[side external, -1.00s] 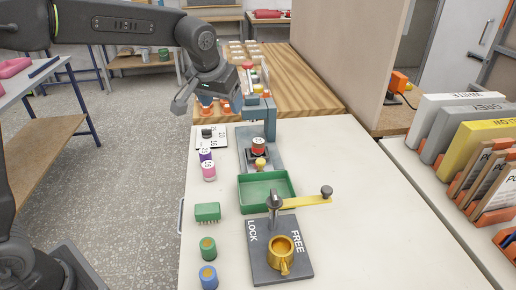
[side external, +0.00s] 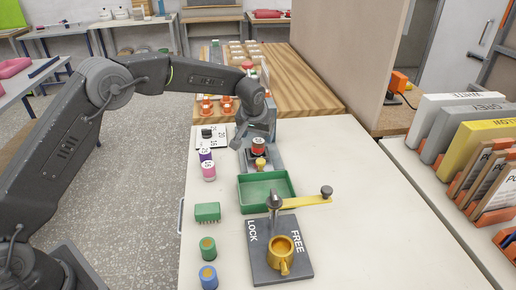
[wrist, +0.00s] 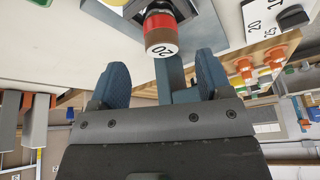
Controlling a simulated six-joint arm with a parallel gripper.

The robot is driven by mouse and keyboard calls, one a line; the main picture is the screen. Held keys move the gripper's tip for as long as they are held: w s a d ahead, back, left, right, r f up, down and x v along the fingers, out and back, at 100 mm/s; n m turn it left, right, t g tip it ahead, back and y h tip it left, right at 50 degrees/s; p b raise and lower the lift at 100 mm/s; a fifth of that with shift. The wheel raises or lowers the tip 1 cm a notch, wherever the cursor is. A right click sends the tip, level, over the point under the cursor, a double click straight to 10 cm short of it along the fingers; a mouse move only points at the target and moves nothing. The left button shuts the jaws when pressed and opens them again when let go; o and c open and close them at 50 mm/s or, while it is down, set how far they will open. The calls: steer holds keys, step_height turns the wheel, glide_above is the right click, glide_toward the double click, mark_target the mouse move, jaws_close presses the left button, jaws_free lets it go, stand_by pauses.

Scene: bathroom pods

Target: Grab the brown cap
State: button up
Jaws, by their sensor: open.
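A short red-brown cylinder, which looks like the brown cap (side external: 258,147), stands upright on a dark base on the grey plate (side external: 274,158). In the wrist view the brown cap (wrist: 160,27) shows a brown band and a white numbered face. My gripper (wrist: 165,78) is open and empty, with its two blue-grey fingers spread. The cap lies beyond the fingertips, roughly in line with the gap between them. In the side view my gripper (side external: 243,140) is close to the left of the cap; contact is not visible.
A blue-grey upright stands behind the cap and a yellow knob (side external: 261,163) in front. Purple (side external: 206,156) and pink (side external: 209,173) caps stand left. A green tray (side external: 267,203), lever plate (side external: 262,262) and gold mug (side external: 281,256) lie nearer. The table's right side is clear.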

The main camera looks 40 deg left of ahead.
mark_target(258, 141)
steer(key=shift+x, duration=2.9)
steer(key=shift+a, duration=0.1)
steer(key=shift+c, duration=0.5)
steer(key=c, duration=0.9)
steer(key=shift+r, duration=0.15)
steer(key=shift+c, duration=0.2)
